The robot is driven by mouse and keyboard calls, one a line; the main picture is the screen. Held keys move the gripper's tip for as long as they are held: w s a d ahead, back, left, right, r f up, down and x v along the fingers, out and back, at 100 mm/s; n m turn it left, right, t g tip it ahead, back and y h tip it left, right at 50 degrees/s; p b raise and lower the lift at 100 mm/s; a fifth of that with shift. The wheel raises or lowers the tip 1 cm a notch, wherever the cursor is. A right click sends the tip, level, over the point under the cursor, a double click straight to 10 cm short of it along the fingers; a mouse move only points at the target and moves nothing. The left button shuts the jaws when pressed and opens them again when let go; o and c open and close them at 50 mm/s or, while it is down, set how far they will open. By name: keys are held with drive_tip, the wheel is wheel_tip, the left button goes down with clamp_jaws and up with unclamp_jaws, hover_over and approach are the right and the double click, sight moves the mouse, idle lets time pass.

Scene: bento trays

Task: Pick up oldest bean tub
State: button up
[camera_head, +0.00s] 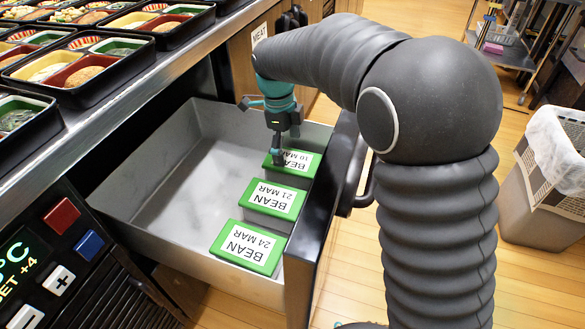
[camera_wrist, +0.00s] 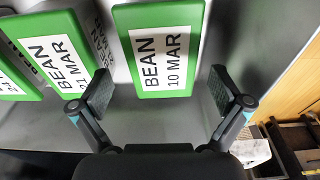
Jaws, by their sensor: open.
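Three green-lidded bean tubs stand in a row along the right side of an open drawer. The tub labelled BEAN 10 MAR (camera_head: 305,161) is the farthest in the head view. The tub labelled 21 MAR (camera_head: 273,199) is in the middle, and the one labelled 24 MAR (camera_head: 247,247) is nearest. My gripper (camera_head: 278,150) is over the 10 MAR tub. In the wrist view my gripper (camera_wrist: 166,95) is open, its fingers on either side of the lower part of the 10 MAR tub (camera_wrist: 160,20). The 21 MAR tub (camera_wrist: 55,40) is beside the left finger.
The grey drawer (camera_head: 160,195) has bare floor left of the tubs. Its dark front panel (camera_head: 318,245) stands close on their right. Bento trays (camera_head: 85,70) line the counter at upper left. A bin (camera_head: 545,195) stands on the floor at right.

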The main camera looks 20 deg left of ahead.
sight(293, 168)
drive_tip(key=shift+d+f, duration=0.25)
drive_tip(key=shift+f, duration=1)
drive_tip(key=shift+d+f, duration=0.2)
drive_tip(key=shift+f, duration=1)
drive_tip(key=shift+d+f, duration=0.25)
drive_tip(key=shift+f, duration=1)
drive_tip(key=shift+w, duration=0.1)
drive_tip(key=c, duration=1.2)
drive_tip(key=shift+r, duration=0.15)
